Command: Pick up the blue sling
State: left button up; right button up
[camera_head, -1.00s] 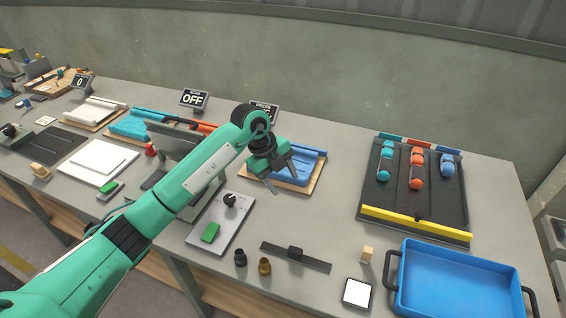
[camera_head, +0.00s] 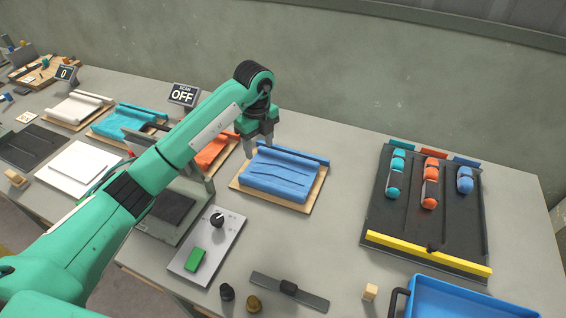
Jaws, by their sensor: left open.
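The blue sling (camera_head: 281,175) lies folded on a wooden board in the middle of the bench, with a rolled edge along its far side. My left gripper (camera_head: 260,150) is open and empty, pointing down just beyond the sling's far left corner. It appears above the bench and apart from the sling, though its exact height is hard to judge. My right gripper is not in view.
An orange sling (camera_head: 214,150) lies partly behind my left arm, with teal (camera_head: 118,122) and white (camera_head: 78,108) ones farther left. A control panel (camera_head: 207,244) stands in front. A black rack (camera_head: 425,215) and blue tray (camera_head: 455,300) are right. Bare bench lies between sling and rack.

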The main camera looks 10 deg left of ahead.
pick_arm(q)
jog(key=f, duration=0.2)
jog(key=p, duration=0.2)
send_over(262, 182)
jog(key=f, duration=0.5)
jog(key=shift+w+a+f, duration=0.15)
jog(key=shift+w+f, duration=0.1)
jog(key=shift+f, duration=0.3)
jog(key=shift+s+f+p, duration=0.2)
jog(key=shift+f+p, duration=0.3)
jog(key=shift+p, duration=0.1)
jog(key=f, duration=0.1)
jog(key=f+p, duration=0.1)
jog(key=f, duration=0.1)
jog(key=shift+s+d+f, duration=0.1)
jog(key=shift+d+f, duration=0.1)
jog(key=shift+f, duration=0.45)
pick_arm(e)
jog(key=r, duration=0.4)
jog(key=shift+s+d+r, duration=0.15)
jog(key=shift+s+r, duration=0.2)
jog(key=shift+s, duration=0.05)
pick_arm(q)
jog(key=shift+c, duration=0.4)
grip_shut()
